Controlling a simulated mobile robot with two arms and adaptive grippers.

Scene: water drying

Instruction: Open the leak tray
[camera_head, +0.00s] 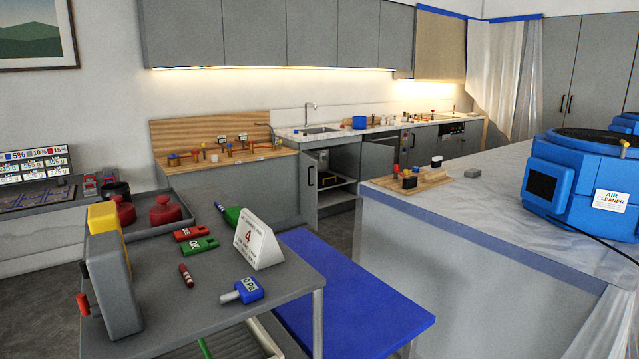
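I cannot pick out a leak tray with certainty. Along the back wall, the sink (318,131) is set in a counter. Below it a grey cabinet (312,185) stands open, and its dark inside (338,195) shows a shelf and small items too small to tell. A grey tray (150,228) with red, knobbed objects (165,210) in it sits on the near cart at left. Neither of my grippers is in view.
The near cart (215,285) holds a card marked 4 (258,243), tags and tools. A blue panel (355,290) lies beside it. An island counter (470,200) with a blue air cleaner (575,180) stands at right. Some floor (335,233) shows before the sink cabinet.

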